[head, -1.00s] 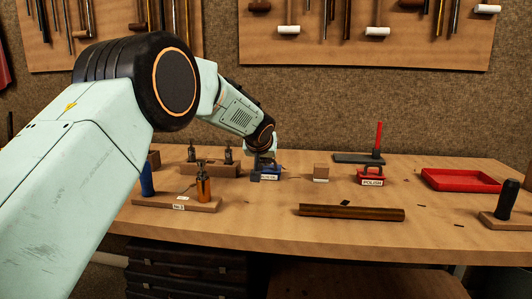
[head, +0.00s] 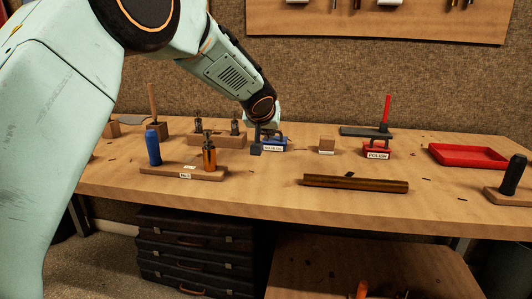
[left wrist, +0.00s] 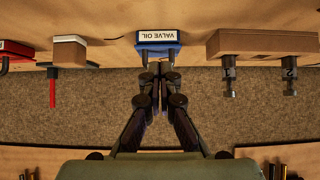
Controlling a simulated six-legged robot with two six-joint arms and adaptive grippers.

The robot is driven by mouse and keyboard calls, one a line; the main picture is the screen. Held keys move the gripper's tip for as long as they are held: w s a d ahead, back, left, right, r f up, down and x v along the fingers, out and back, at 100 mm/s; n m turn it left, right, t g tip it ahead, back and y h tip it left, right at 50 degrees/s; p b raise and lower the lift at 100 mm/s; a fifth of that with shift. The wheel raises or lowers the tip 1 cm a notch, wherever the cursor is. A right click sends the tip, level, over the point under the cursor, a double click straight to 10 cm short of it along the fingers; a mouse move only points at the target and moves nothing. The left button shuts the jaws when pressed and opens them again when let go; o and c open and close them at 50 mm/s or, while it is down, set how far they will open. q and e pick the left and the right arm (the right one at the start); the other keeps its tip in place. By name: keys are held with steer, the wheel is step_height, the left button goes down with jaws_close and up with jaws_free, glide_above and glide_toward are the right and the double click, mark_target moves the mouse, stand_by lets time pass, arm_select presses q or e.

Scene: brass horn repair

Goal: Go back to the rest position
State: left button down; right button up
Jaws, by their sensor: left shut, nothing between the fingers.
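My left gripper (head: 268,136) is at the back of the workbench, beside or above the blue VALVE OIL holder (head: 276,145); the exact gap is hard to tell. In the left wrist view its fingers (left wrist: 158,85) are shut with nothing between them, and the blue holder (left wrist: 157,48) shows just past the fingertips. My left arm reaches in from the left of the head view. My right gripper is not in view.
The workbench (head: 300,212) carries a wooden block (head: 327,144), a red POLISH holder (head: 377,148), a red tray (head: 468,155), a brass tube (head: 355,184), and a wooden stand (head: 160,170) with an amber bottle (head: 209,153). Dark cases (head: 190,250) are stacked below.

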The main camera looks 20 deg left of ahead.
arm_select(q)
steer(key=s+f+b, duration=0.2)
steer(key=shift+s+d+b, duration=0.3)
steer(key=shift+s+b, duration=0.05)
steer(key=shift+s+d+f+b, duration=0.15)
steer(key=shift+s+b, duration=0.15)
steer(key=shift+s, duration=0.15)
